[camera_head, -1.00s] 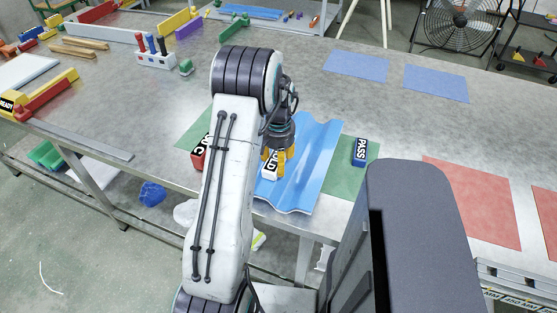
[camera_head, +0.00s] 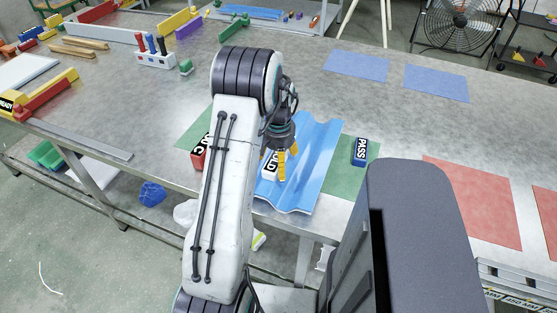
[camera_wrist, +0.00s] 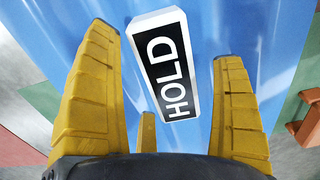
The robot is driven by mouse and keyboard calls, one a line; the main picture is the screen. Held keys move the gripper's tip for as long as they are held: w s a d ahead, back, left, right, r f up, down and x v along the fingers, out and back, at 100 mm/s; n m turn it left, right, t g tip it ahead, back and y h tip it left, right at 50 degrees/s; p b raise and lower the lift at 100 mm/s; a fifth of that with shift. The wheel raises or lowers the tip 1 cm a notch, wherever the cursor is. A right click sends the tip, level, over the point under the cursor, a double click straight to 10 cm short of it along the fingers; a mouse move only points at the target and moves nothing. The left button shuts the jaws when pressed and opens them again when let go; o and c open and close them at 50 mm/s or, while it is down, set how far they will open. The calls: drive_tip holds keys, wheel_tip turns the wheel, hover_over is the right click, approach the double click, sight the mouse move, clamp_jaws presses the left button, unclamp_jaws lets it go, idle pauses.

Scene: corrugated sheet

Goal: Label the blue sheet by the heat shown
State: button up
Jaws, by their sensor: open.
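The blue corrugated sheet (camera_head: 312,155) lies across the green mat near the table's front edge. A white HOLD block (camera_head: 269,171) rests on the sheet, toward its left side. In the wrist view the HOLD block (camera_wrist: 163,65) lies on the blue sheet (camera_wrist: 262,28), between my spread fingers and apart from them. My gripper (camera_head: 278,165) is open, with yellow fingers around the block. A blue PASS block (camera_head: 360,152) stands on the green mat right of the sheet. A red block (camera_head: 198,160) with a partly hidden label ending in C stands to the left, partly behind my arm.
Red mats (camera_head: 470,200) lie to the right and blue mats (camera_head: 356,66) at the back. A holder with red and blue pegs (camera_head: 155,55) stands at the back left. A yellow block marked READY (camera_head: 20,100) is at far left. The table's middle right is bare.

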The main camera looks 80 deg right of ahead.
drive_tip(key=shift+r, duration=0.1)
wheel_tip(320, 180, up, 12)
idle(0.6)
